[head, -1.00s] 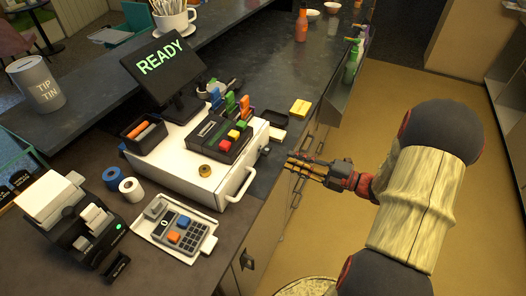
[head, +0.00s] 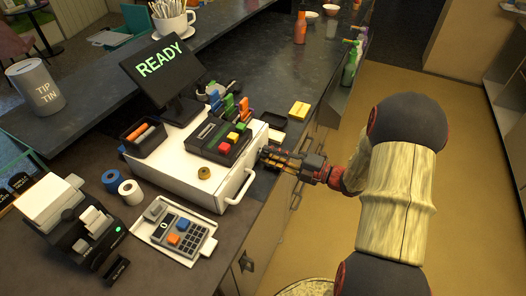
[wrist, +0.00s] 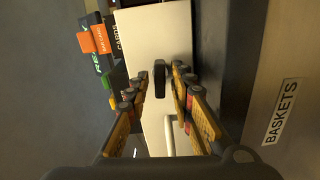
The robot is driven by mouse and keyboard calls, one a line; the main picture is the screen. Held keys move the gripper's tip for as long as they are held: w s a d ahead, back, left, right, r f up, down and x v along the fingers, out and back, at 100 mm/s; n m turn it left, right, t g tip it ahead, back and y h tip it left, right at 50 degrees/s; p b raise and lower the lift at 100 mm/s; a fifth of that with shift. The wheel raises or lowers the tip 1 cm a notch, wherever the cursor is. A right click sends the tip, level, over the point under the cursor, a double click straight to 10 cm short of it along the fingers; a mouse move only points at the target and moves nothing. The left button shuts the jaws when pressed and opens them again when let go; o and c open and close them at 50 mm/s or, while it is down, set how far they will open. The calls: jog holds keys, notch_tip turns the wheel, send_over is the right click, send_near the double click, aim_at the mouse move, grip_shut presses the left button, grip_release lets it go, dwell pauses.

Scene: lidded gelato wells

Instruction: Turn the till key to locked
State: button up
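The white till (head: 172,172) stands on the counter, its front with the pull handle (head: 240,187) facing my arm. In the wrist view the dark till key (wrist: 159,78) sticks out of the till's pale front (wrist: 172,25). My gripper (head: 266,157) is at the right part of that front. In the wrist view its fingers (wrist: 157,90) are spread on either side of the key, with a gap visible on each side. The key is hidden behind my fingers in the head view, and its lock marks cannot be made out.
The screen reading READY (head: 160,60) and a block of coloured keys (head: 222,137) sit on the till. A card reader (head: 178,232) and a receipt printer (head: 80,220) are to the left. A BASKETS label (wrist: 281,111) shows below the counter edge. The aisle floor is clear.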

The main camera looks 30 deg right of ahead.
dwell(0.4)
jog(key=shift+p+v, duration=0.75)
jog(key=shift+v, duration=0.65)
